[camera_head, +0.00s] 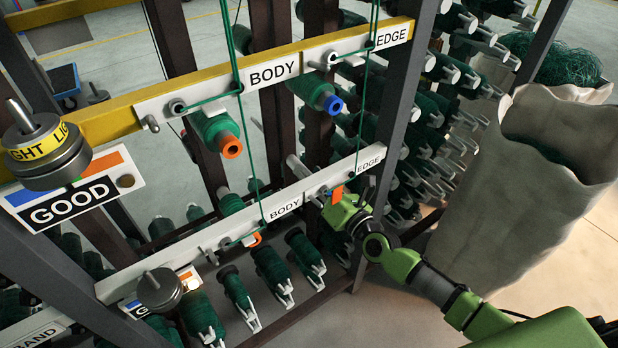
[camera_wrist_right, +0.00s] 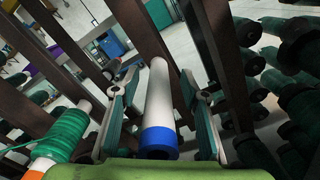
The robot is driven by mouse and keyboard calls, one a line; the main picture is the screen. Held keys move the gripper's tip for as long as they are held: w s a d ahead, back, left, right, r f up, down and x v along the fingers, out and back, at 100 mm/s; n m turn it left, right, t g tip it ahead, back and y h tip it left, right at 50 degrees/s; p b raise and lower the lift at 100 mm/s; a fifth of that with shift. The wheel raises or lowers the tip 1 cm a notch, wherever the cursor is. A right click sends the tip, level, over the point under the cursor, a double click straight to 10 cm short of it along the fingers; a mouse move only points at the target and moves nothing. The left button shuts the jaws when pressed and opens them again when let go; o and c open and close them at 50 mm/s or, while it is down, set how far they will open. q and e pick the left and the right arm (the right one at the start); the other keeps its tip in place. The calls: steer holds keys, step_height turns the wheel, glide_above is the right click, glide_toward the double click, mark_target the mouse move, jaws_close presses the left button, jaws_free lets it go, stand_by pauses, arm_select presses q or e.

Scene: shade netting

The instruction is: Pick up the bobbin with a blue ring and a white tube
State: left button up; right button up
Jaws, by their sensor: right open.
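In the right wrist view, a bare white tube (camera_wrist_right: 158,95) with a blue ring (camera_wrist_right: 158,142) at its near end lies lengthwise between my right gripper's fingers. The fingers (camera_wrist_right: 160,78) are open on both sides of it, with a gap visible at least on the left. In the head view, my right gripper (camera_head: 345,210) is at the lower bar, by the BODY and EDGE labels. My left gripper is not in view.
A green bobbin with an orange ring (camera_wrist_right: 60,140) is left of the fingers. On the upper bar (camera_head: 200,82) hang green bobbins with an orange end (camera_head: 231,147) and a blue end (camera_head: 333,104). Dark rack posts stand close by; a large pale sack (camera_head: 530,190) stands right.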

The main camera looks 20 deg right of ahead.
mark_target(329, 192)
steer(key=shift+c, duration=0.4)
jaws_close()
